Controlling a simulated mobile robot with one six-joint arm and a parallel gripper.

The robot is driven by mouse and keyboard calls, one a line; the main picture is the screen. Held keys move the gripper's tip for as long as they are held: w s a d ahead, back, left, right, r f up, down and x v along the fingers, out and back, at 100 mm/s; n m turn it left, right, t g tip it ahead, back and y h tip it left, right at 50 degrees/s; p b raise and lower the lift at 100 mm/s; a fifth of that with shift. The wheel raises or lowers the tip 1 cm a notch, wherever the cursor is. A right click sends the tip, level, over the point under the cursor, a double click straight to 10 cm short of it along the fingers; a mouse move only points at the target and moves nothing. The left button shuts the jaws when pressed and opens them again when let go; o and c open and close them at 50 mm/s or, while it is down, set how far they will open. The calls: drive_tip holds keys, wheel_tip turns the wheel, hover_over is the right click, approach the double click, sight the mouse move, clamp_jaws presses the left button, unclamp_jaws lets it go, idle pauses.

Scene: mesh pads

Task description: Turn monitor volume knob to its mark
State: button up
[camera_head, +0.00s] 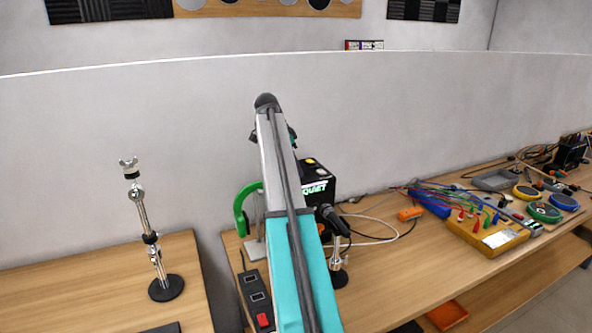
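A black box with white and green "QUIET" lettering (318,187) stands on the right-hand wooden bench, partly hidden behind my arm. A small yellow patch shows on its top. I cannot tell whether this box is the monitor. No volume knob or mark can be made out. My arm, grey and teal, rises through the middle of the view to a dark joint. Dark parts show on both sides behind its upper link, but no gripper fingers can be seen.
A green headphone-like loop (242,207), a microphone (332,220) and a power strip with a red switch (264,319) crowd the bench near my arm. A yellow box (488,238) with coloured leads lies right. A metal stand (155,245) is on the left bench (75,285).

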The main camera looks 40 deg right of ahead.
drive_tip(key=shift+d+m+g, duration=0.1)
drive_tip(key=shift+m+g, duration=0.3)
drive_tip(key=shift+m, duration=0.8)
drive_tip(key=shift+y, duration=0.3)
drive_tip(key=o, duration=1)
drive_tip(key=shift+o, duration=0.2)
drive_tip(key=shift+w+r+b, duration=0.1)
drive_tip(key=shift+r+b, duration=0.05)
drive_tip(key=shift+b, duration=0.15)
drive_tip(key=shift+w+a+r, duration=0.15)
drive_tip(key=shift+a+r, duration=0.1)
drive_tip(key=shift+r, duration=0.3)
drive_tip(key=p+v, duration=0.3)
drive_tip(key=v, duration=0.9)
drive_tip(key=shift+r, duration=0.15)
